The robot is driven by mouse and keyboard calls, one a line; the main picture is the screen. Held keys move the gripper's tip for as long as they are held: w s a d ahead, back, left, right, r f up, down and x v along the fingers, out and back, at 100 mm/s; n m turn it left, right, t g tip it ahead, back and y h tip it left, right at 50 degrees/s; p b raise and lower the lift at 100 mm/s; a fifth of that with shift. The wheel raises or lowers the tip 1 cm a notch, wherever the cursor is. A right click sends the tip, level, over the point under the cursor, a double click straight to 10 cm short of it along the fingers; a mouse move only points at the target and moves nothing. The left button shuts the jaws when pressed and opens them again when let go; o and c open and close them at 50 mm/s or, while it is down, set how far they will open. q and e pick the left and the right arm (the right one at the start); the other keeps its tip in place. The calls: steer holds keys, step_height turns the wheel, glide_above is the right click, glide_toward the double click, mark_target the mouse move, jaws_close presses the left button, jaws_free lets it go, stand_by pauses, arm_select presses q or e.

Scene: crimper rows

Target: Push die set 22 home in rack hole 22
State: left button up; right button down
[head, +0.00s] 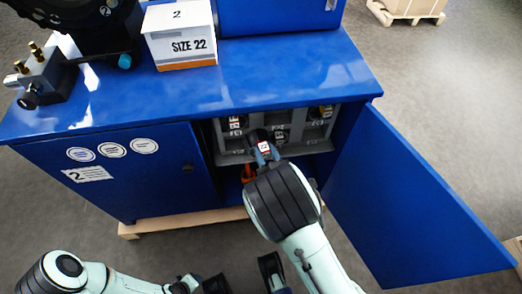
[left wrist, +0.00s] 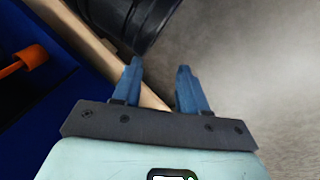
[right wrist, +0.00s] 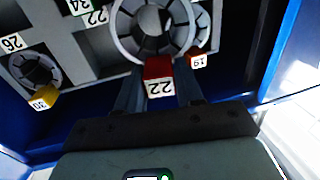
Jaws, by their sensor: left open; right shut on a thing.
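Die set 22 is a dark round piece with a grey ring (right wrist: 124,30) and a red tab with a white "22" label (right wrist: 160,88); the tab also shows in the head view (head: 264,147). My right gripper (right wrist: 159,95) is shut on this tab, in front of the grey rack (right wrist: 75,45) inside the open cabinet. The die set hides the rack hole behind it, so I cannot tell how deep it sits. A rack label "22" (right wrist: 97,17) shows beside it. My left gripper (left wrist: 158,80) is open and empty, low in front of the cabinet.
Other die sets with a yellow "20" tab (right wrist: 44,98) and a red "19" tab (right wrist: 198,61) sit in the rack close by. The open blue door (head: 410,205) stands right of my right arm. An orange handle (head: 248,173) is below the rack. A SIZE 22 box (head: 180,38) stands on top.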

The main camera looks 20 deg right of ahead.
arm_select(q)
steer(key=s+d+r+g+h+p, duration=0.1)
steer(key=s+d+r+g+p, duration=0.1)
steer(key=s+r+p, duration=0.3)
steer(key=shift+s+d+r+m, duration=0.3)
steer(key=shift+s+d+r, duration=0.4)
steer(key=shift+d+r, duration=0.15)
arm_select(e)
steer(key=s+d+r+m+h, duration=0.2)
steer(key=s+d+r+h, duration=0.1)
steer(key=s+d+r, duration=0.1)
steer(key=shift+s+d, duration=0.25)
steer(key=shift+d, duration=0.65)
steer(key=shift+r, duration=0.1)
steer(key=shift+w+d, duration=0.2)
steer(key=shift+w, duration=0.75)
steer(key=shift+w+d, duration=0.25)
steer(key=shift+w, duration=0.65)
steer(key=shift+w+d, duration=0.2)
steer(key=shift+w, duration=0.75)
steer(key=shift+r, duration=0.1)
arm_select(q)
steer(key=shift+f, duration=0.1)
steer(key=shift+f, duration=0.25)
arm_select(e)
steer(key=shift+w+d, duration=0.15)
steer(key=shift+w, duration=0.6)
steer(key=shift+w+d, duration=0.15)
steer(key=shift+w, duration=0.6)
